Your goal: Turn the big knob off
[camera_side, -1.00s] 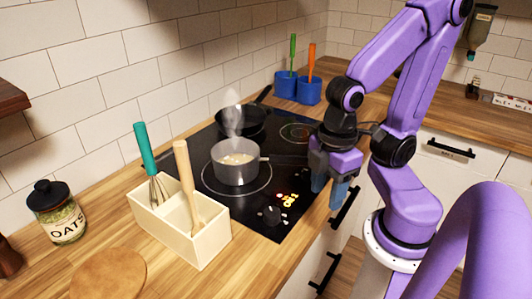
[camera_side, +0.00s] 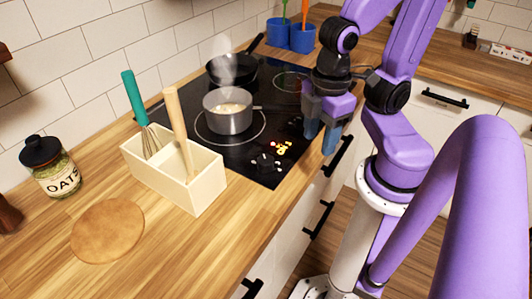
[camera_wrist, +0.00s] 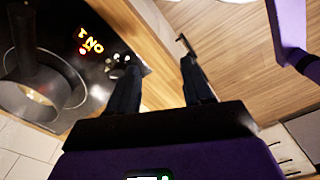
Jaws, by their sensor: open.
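The big knob (camera_side: 266,163) is a dark round knob on the front right corner of the black glass cooktop (camera_side: 240,158), with small lights around it. A lit yellow and red display (camera_side: 282,147) glows beside it; in the wrist view the display (camera_wrist: 90,42) appears to read "ON". My gripper (camera_side: 322,145) is open and empty, at the cooktop's front edge, right of the knob and apart from it. In the wrist view its two dark fingers (camera_wrist: 160,68) are spread over the counter edge, and the knob (camera_wrist: 120,60) shows partly behind the left finger.
A grey saucepan (camera_side: 228,115) stands on the cooktop, with a steaming black frying pan (camera_side: 233,72) behind. A cream utensil box (camera_side: 175,178) holds a whisk and a wooden-handled tool left of the knob. Drawer handles (camera_side: 338,156) stick out below the front edge.

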